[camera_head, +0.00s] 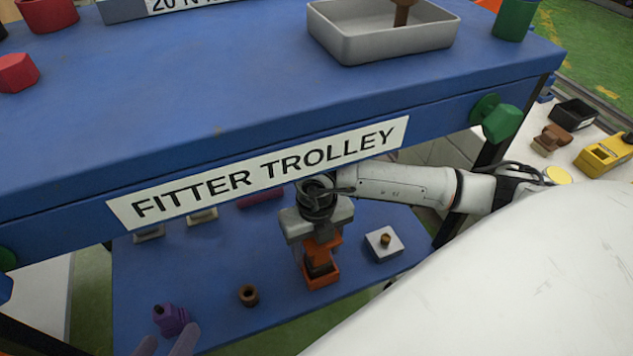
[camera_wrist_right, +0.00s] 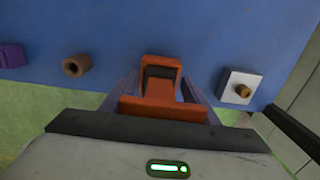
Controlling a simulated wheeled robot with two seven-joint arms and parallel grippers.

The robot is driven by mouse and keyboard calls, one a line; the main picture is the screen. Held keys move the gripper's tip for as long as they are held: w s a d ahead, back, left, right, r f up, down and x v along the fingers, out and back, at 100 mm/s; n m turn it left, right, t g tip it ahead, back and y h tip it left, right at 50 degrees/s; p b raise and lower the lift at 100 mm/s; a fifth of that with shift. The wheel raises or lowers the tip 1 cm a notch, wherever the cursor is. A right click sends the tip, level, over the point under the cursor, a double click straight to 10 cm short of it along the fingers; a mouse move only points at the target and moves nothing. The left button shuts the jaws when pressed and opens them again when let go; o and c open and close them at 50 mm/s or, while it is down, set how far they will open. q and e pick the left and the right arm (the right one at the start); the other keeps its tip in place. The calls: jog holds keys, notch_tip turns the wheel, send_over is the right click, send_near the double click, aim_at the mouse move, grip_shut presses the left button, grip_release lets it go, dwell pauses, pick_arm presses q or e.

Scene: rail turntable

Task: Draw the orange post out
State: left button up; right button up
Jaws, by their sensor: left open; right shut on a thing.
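The orange post (camera_head: 322,245) is on the lower shelf side of the trolley, under my right gripper (camera_head: 318,238). In the right wrist view the orange post (camera_wrist_right: 162,108) lies between the right fingers, which are shut on it. Just below it is an open orange holder (camera_head: 322,279) with a dark inside, which also shows in the right wrist view (camera_wrist_right: 160,62). The post lines up with the holder; I cannot tell how deep its lower end sits. My left gripper (camera_head: 166,343) is open and empty at the bottom left edge, only its fingertips showing.
The trolley's upper deck (camera_head: 200,80) overhangs the lower shelf (camera_head: 215,275). On the shelf, a purple block (camera_head: 171,319) and brown ring (camera_head: 248,295) lie left of the holder, and a white block with a brass peg (camera_head: 384,244) right. A grey tray (camera_head: 385,42) stands above.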

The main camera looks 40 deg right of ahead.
jog(key=shift+r+p, duration=1.9)
jog(key=shift+r, duration=0.45)
